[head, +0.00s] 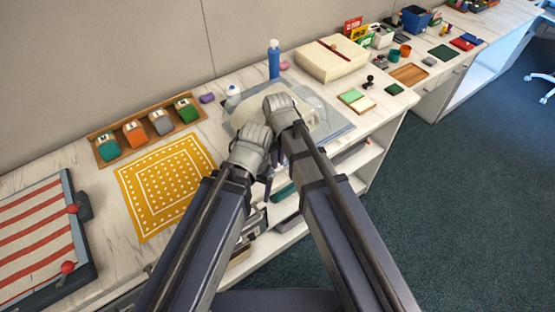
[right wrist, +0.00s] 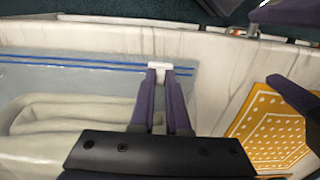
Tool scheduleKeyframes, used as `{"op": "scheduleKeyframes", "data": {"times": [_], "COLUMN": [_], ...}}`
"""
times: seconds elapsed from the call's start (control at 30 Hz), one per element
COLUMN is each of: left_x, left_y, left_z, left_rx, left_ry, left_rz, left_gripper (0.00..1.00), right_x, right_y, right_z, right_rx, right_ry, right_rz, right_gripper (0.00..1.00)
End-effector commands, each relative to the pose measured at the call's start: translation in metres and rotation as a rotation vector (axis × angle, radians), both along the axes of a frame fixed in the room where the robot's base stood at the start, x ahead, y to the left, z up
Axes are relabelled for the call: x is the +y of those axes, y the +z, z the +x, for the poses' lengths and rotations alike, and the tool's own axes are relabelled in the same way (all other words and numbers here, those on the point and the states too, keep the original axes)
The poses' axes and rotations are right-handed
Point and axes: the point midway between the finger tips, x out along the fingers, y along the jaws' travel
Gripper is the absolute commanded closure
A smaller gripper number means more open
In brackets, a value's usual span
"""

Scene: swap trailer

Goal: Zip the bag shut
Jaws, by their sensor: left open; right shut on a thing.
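The clear bag (head: 338,128) lies flat on the counter with pale folded cloth inside. In the right wrist view the bag (right wrist: 62,84) has two blue zip lines (right wrist: 80,63) along one edge. A white slider (right wrist: 159,65) sits on these lines near the bag's right end in that view. My right gripper (right wrist: 158,74) is shut on the slider. Its fingers are hidden behind its wrist in the head view. My left gripper (right wrist: 259,48) is open and empty beside the bag's end, with its two fingers apart over the counter.
A yellow dotted cloth (head: 168,182) lies left of the bag. A blue bottle (head: 274,60) and a cream box (head: 332,60) stand behind it. A wooden tray (head: 150,139) holds several coloured items. The counter's front edge is close, with open shelves below.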

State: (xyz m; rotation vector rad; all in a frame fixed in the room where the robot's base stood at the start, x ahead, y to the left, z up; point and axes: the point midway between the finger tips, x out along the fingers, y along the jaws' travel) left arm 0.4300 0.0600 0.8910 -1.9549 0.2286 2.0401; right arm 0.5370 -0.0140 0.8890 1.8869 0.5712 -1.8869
Motion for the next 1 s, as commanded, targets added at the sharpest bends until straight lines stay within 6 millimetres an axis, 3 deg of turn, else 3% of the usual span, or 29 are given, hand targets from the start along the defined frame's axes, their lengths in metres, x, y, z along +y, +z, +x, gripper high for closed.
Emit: {"op": "scheduleKeyframes", "data": {"times": [0.27, 0.43, 1.0], "left_x": [0.0, 0.0, 0.0], "left_y": [0.0, 0.0, 0.0], "left_z": [0.0, 0.0, 0.0], "left_rx": [0.0, 0.0, 0.0], "left_ry": [0.0, 0.0, 0.0], "left_rz": [0.0, 0.0, 0.0], "left_gripper": [0.05, 0.05, 0.05], "right_x": [-0.004, -0.026, -0.182], "right_y": [0.0, 0.0, 0.0], "right_z": [0.003, 0.019, 0.124], "right_rx": [0.0, 0.0, 0.0], "right_ry": [-0.001, -0.004, -0.006], "right_rz": [0.0, 0.0, -0.001], "right_gripper": [1.0, 1.0, 1.0]}}
